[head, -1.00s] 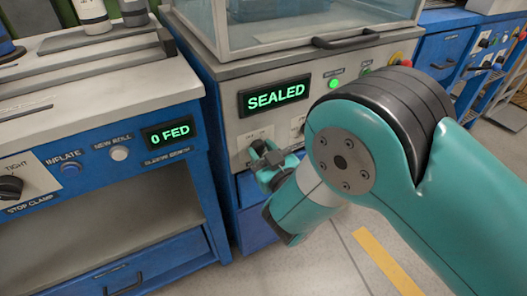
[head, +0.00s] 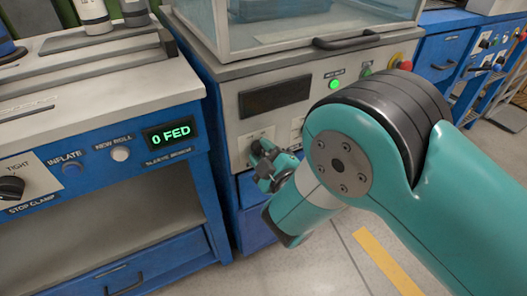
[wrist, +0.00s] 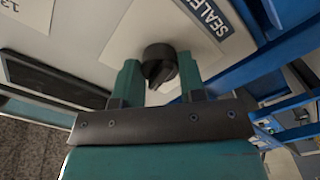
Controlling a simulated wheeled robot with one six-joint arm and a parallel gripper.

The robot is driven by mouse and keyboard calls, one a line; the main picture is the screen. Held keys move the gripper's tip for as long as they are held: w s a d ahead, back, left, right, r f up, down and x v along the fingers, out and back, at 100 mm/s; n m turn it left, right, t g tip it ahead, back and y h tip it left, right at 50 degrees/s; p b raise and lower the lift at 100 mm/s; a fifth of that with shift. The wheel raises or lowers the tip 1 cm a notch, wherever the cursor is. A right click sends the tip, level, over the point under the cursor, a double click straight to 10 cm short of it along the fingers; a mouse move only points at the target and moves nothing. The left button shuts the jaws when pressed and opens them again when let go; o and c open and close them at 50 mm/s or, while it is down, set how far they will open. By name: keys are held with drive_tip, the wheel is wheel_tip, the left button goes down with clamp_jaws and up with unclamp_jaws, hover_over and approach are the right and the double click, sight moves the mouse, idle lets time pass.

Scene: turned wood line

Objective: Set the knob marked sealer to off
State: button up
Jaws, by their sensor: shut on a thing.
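The sealer knob (wrist: 159,62) is a round black dial on a pale plate. The plate's label (wrist: 206,16) reads "SEALE" before it is cut off in the wrist view. My gripper (wrist: 158,82) is shut on the knob, one teal finger on each side of it. In the head view my gripper (head: 264,160) is at the sealer cabinet's front panel, below a dark display (head: 274,96) that is blank. The knob is mostly hidden behind my gripper there, and its pointer position cannot be told.
A green lamp (head: 334,84) is lit on the panel, near a red button (head: 397,57). A handle (head: 346,39) juts out above them. On the left, a blue bench (head: 100,215) carries a display reading "0 FED" (head: 170,133) and a stop clamp knob (head: 10,188).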

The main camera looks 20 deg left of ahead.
drive_tip(key=shift+s+f+n+p, duration=0.1)
drive_tip(key=shift+n+p, duration=0.2)
drive_tip(key=shift+n, duration=1.4)
drive_tip(key=o, duration=0.9)
